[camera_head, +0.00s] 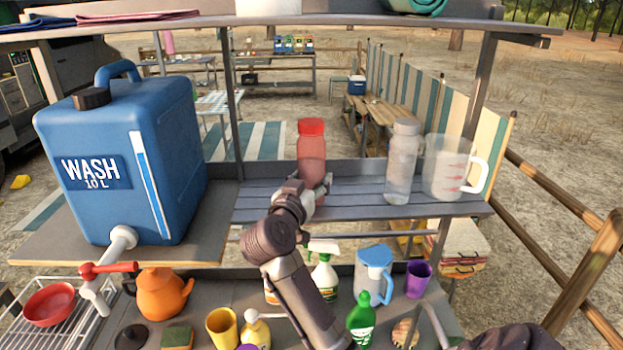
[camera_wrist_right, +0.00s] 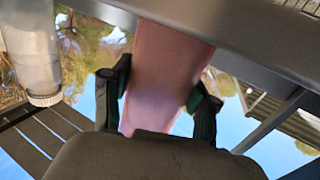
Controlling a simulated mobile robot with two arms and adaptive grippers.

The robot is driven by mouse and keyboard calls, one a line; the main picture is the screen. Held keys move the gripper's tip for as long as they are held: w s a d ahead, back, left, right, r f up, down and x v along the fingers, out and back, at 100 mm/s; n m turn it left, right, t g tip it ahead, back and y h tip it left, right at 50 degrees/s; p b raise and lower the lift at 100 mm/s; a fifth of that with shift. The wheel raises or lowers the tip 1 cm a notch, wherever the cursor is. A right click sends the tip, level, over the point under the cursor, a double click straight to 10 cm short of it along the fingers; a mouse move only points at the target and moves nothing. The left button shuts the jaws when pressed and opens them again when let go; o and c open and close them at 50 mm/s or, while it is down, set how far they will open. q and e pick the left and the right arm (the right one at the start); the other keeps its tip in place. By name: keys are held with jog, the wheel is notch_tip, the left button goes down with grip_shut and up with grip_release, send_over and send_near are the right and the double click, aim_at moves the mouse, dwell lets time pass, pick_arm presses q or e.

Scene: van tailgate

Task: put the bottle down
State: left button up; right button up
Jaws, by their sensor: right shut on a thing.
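A red translucent bottle (camera_head: 311,150) with a red cap stands upright over the left part of the grey slatted shelf (camera_head: 350,207). My right gripper (camera_head: 311,191) is shut on its lower part. In the right wrist view, the pink bottle body (camera_wrist_right: 168,70) sits between the two dark fingers of the gripper (camera_wrist_right: 160,88). The gripper hides the bottle's base, so I cannot tell whether it touches the slats. My left gripper is not in view.
A clear bottle (camera_head: 402,160) and a measuring jug (camera_head: 449,166) stand at the shelf's right end. A blue water container (camera_head: 165,205) stands left. Bare slats lie between the red and clear bottles. Below are spray bottles, an orange kettle (camera_head: 160,294) and a blue pitcher (camera_head: 373,277).

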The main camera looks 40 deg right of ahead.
jog(key=shift+a, duration=0.1)
jog(key=o, duration=1.4)
jog(key=shift+f, duration=0.1)
jog(key=shift+o, duration=0.2)
jog(key=shift+s+a, duration=0.1)
jog(key=shift+a, duration=0.15)
jog(key=b+v, duration=0.2)
jog(key=v, duration=0.9)
jog(key=shift+s+a+b, duration=0.2)
jog(key=shift+b, duration=0.15)
